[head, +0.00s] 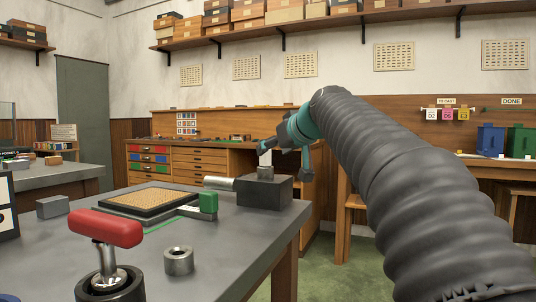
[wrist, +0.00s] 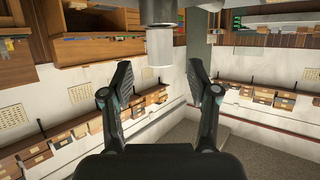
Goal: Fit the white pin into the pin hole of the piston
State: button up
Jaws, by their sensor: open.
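The white pin (head: 265,159) stands upright at the top of a small grey piece (head: 265,172), which looks like the piston, on a dark block (head: 265,191). In the wrist view the pin (wrist: 160,47) shows as a pale cylinder against the grey piece (wrist: 159,12). How deep the pin sits, and the pin hole itself, cannot be seen. My gripper (head: 284,162) is open beside the pin. In the wrist view its two fingers (wrist: 160,76) are spread wide, with the pin just beyond the tips, midway between them and touching neither.
A red-handled lever (head: 106,228) and a metal ring (head: 178,261) stand nearer. The bench's right edge is close to the block.

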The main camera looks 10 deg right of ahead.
jog(key=v, duration=0.6)
jog(key=shift+s, duration=0.2)
jog(key=shift+r, duration=0.1)
